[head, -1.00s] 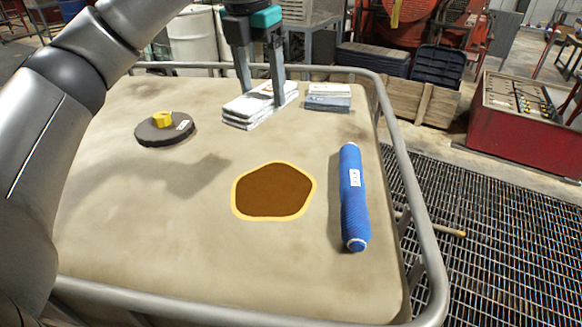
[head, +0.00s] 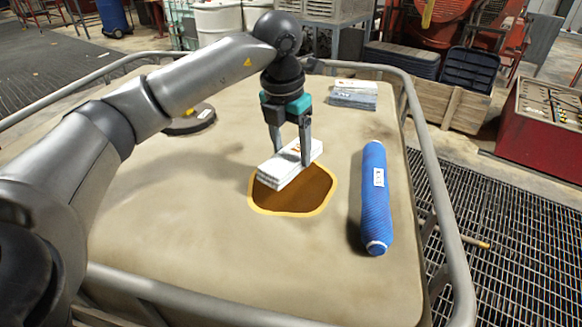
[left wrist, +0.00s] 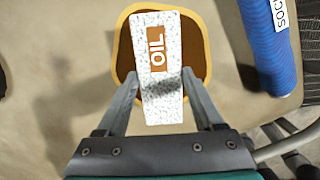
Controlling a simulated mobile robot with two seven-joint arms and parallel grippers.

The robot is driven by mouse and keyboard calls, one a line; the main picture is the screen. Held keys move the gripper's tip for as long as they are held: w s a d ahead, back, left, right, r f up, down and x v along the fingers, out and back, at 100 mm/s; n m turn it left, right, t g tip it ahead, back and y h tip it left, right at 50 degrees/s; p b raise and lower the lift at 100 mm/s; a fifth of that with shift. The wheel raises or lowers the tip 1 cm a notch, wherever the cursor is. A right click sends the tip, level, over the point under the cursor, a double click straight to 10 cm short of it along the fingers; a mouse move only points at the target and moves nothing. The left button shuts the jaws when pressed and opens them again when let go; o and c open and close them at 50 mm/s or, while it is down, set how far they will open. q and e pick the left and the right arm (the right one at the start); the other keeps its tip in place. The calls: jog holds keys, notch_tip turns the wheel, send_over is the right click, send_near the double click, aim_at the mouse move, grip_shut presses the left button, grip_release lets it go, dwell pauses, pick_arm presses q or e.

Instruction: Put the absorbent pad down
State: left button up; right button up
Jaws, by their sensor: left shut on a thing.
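The absorbent pad (head: 284,168) is a white folded slab held over the far part of a brown puddle with a yellow rim (head: 308,198). My left gripper (head: 290,152) is shut on it, with one finger on each side. In the left wrist view the pad (left wrist: 160,95) shows an "OIL" label and covers the middle of the puddle (left wrist: 125,50). The gripper's fingers (left wrist: 158,85) press on its sides. The pad seems to be above the surface; the exact gap cannot be told. My right gripper is not in view.
A blue sock roll (head: 374,195) lies right of the puddle, also in the left wrist view (left wrist: 272,45). A stack of pads (head: 353,94) lies at the far right of the beige surface. A dark round lid (head: 192,120) is partly behind my arm. A grey rail (head: 440,200) borders the surface.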

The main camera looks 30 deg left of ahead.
aim_at(285, 159)
pick_arm(q)
jog(key=shift+f, duration=2.4)
jog(key=shift+f, duration=0.15)
jog(key=o, duration=1.3)
jog(key=shift+o, duration=0.2)
jog(key=r, duration=0.4)
jog(key=s+r, duration=0.1)
jog(key=r, duration=0.7)
jog(key=shift+s+r, duration=0.1)
jog(key=shift+s, duration=0.3)
